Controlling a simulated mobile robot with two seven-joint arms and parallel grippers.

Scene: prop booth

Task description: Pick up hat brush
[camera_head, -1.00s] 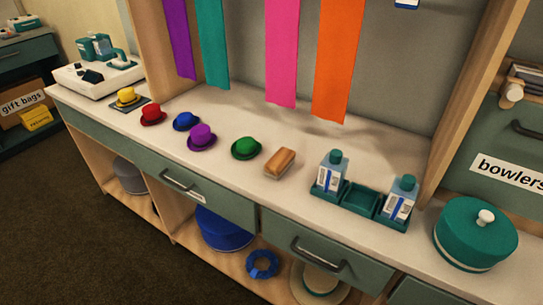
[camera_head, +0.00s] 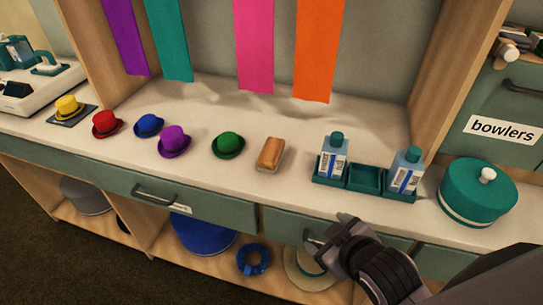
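A brown, wooden-looking block with a paler lower part, apparently the hat brush (camera_head: 270,154), lies on the white counter. It sits between the green hat and the teal bottle tray. My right gripper (camera_head: 334,228) comes in from the lower right, in front of the counter's drawers, below and right of the brush and apart from it. I cannot tell whether its fingers are open or shut. My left gripper is not in view.
Yellow, red, blue, purple and green (camera_head: 228,145) small hats stand left of the brush. A teal tray (camera_head: 364,178) with two bottles is to its right, then a round teal box (camera_head: 478,192). Coloured ribbons (camera_head: 318,50) hang behind. Counter around the brush is clear.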

